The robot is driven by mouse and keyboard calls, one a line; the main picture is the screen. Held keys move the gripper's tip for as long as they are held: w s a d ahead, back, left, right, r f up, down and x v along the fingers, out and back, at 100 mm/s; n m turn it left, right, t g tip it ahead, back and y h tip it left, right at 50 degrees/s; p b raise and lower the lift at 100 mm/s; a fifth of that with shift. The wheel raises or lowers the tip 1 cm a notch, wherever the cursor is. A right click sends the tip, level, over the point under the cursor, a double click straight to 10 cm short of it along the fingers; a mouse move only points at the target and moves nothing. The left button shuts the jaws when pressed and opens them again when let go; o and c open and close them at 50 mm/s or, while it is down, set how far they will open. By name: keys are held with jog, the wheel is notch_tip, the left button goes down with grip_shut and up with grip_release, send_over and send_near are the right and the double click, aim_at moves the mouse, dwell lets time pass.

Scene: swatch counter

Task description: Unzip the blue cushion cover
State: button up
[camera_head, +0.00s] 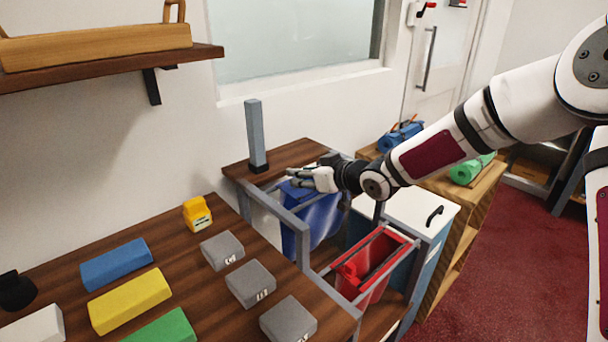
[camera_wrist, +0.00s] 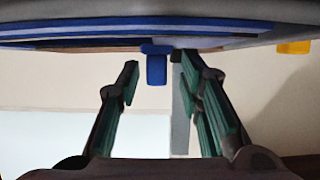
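The blue cushion cover (camera_head: 325,212) hangs in a grey frame at the counter's end, below my gripper (camera_head: 296,178) in the head view. In the wrist view the cover's blue edge (camera_wrist: 90,33) runs across the top, and a small blue pull tab (camera_wrist: 156,68) sticks out from it. My gripper (camera_wrist: 160,78) is open, with its two dark green-padded fingers spread to either side of the tab. The tab appears between the fingertips; I cannot tell how deep it sits, and no contact shows. The pull tab cannot be made out in the head view.
A grey upright post (camera_head: 257,135) stands behind the cover. A red cover (camera_head: 365,270) hangs in the frame nearer the front. Blue, yellow and green blocks, several grey blocks (camera_head: 250,283) and a yellow object (camera_head: 197,213) lie on the wooden counter. A white-lidded bin (camera_head: 410,208) stands at right.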

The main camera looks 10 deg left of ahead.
jog(key=v, duration=1.2)
